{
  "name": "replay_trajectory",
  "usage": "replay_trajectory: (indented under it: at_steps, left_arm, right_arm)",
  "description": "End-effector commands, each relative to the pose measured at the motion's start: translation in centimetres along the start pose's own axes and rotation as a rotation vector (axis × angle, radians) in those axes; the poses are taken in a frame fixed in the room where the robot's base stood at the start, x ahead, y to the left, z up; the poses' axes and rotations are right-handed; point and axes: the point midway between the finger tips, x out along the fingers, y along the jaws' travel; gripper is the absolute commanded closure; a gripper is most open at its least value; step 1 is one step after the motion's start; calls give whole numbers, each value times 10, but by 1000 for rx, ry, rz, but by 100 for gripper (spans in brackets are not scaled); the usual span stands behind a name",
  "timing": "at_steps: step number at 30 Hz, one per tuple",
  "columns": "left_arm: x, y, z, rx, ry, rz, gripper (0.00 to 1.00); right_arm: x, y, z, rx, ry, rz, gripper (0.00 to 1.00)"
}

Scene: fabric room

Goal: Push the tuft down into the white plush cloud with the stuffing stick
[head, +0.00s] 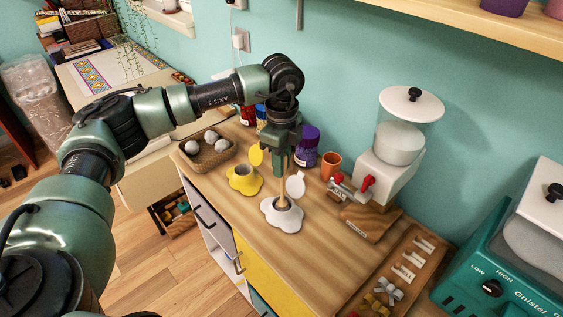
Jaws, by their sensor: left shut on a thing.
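The white plush cloud (281,217) sits on the wooden counter, with its white flap (295,184) standing up at the back. My left gripper (282,160) is above the cloud, pointing down and shut on the stuffing stick (283,187). The stick is roughly upright, and its lower end is at the dark opening in the top of the cloud. How deep the end reaches is hard to tell. I cannot make out the tuft in the opening. My right gripper is not in view.
A yellow plush (243,182) with a raised flap stands left of the cloud, near a basket (205,163) of pale tufts. Behind are a purple jar (307,146) and an orange cup (331,166). A hopper machine (388,165) stands right.

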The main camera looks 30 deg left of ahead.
Motion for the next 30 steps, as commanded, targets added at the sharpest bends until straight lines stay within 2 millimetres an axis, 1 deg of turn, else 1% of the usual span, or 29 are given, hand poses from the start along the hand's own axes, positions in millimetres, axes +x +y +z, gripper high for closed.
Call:
replay_trajectory:
  at_steps: [24, 30]
  left_arm:
    - [16, 0, 0, 0, 0, 1, 100]
    - [17, 0, 0, 0, 0, 0, 100]
  right_arm:
    - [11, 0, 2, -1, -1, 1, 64]
    - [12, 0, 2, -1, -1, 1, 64]
